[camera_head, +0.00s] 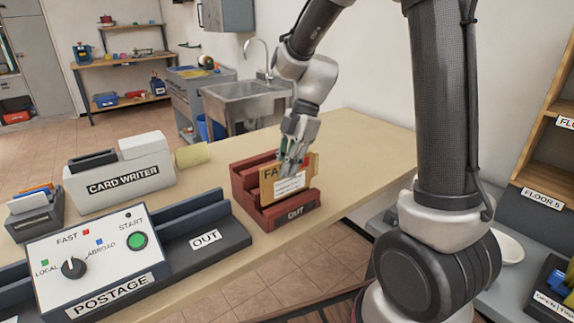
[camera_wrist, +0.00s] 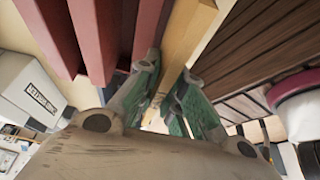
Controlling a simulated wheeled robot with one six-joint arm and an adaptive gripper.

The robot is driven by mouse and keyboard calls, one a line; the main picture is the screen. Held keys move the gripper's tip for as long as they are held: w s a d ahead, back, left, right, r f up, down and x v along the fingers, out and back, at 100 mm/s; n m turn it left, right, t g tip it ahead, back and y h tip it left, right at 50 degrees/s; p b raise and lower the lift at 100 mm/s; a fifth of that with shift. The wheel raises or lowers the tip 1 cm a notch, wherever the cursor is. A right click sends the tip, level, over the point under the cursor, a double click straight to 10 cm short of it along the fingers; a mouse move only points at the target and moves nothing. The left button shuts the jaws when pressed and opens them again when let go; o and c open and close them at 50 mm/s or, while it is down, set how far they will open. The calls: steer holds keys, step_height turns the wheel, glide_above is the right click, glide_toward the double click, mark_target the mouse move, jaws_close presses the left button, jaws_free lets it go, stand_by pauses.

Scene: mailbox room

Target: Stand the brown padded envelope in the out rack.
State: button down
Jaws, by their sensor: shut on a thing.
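The brown padded envelope (camera_head: 268,188) stands upright at the red out rack (camera_head: 243,187), its face with a white label and the letters "FA" toward the camera. My gripper (camera_head: 292,165) is shut on the envelope's upper part. In the wrist view the envelope (camera_wrist: 182,38) runs between the green-padded fingers of my gripper (camera_wrist: 170,100), beside the red slats of the out rack (camera_wrist: 98,35). The rack's "OUT" label is on its front. The envelope's lower edge is hidden behind the rack's front, so I cannot tell whether it touches the slot's bottom.
The postage machine (camera_head: 100,262) with its knob and green button stands at the front left, with a dark tray (camera_head: 205,238) also marked "OUT" beside it.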

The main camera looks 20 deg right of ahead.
mark_target(286, 180)
steer(key=shift+f, duration=2.3)
steer(key=c, duration=1.5)
jaws_free()
steer(key=shift+w, duration=0.1)
steer(key=shift+o, duration=0.2)
steer(key=shift+w, duration=0.1)
steer(key=shift+r, duration=0.1)
